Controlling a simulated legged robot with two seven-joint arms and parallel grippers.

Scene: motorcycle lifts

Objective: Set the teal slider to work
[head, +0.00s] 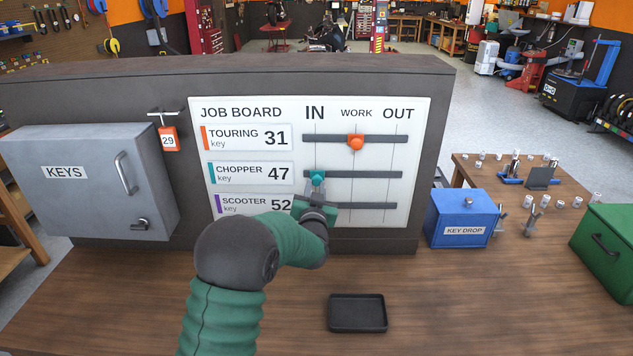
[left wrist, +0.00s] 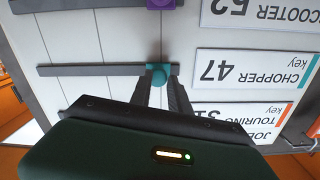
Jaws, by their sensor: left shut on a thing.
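The job board (head: 415,120) stands upright with three horizontal tracks under IN, WORK and OUT. The teal slider (head: 317,177) is on the middle track, in the CHOPPER 47 row, at the IN line. My left gripper (head: 317,188) is at the board, shut on the teal slider. In the upside-down left wrist view, the teal slider (left wrist: 158,74) sits between the fingertips (left wrist: 160,84). The orange slider (head: 355,142) is at WORK on the top track. The purple slider (left wrist: 160,3) is at the IN end of the SCOOTER row, hidden by my gripper in the head view. My right gripper is out of view.
A grey KEYS cabinet (head: 85,190) and a hanging tag 29 (head: 169,139) are left of the board. A black tray (head: 357,312) lies on the bench in front. A blue KEY DROP box (head: 461,215) stands at right. The middle track (head: 370,174) is clear right of the slider.

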